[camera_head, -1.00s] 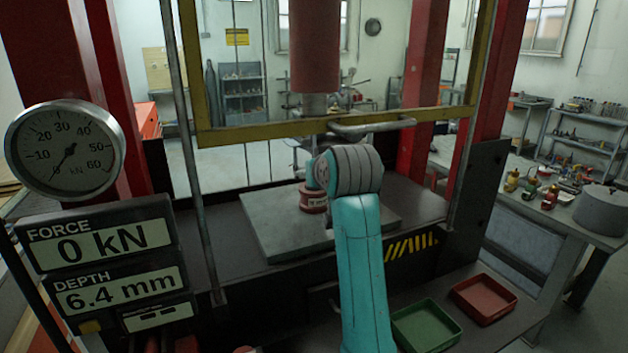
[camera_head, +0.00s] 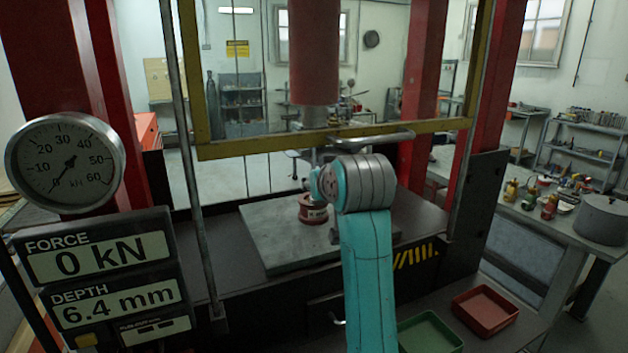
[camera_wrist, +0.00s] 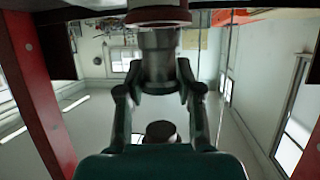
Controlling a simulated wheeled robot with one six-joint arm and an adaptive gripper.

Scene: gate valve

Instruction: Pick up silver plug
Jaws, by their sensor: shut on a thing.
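The silver plug (camera_wrist: 158,52) is a grey metal cylinder in the middle of the wrist view. The two dark fingers of my gripper (camera_wrist: 157,84) are shut on it from both sides. Its end meets a red ring-shaped holder (camera_wrist: 158,15) at the top of this view; I cannot tell whether it still sits in it. In the head view the red holder (camera_head: 312,210) stands on the grey plate (camera_head: 285,240) of the press. My turquoise arm hides most of the gripper there.
The red press ram (camera_head: 314,50) hangs above the holder. A yellow guard frame (camera_head: 250,147) with a handle crosses in front of it. A green tray (camera_head: 428,333) and a red tray (camera_head: 486,306) lie at the lower right. A force gauge (camera_head: 66,157) stands at the left.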

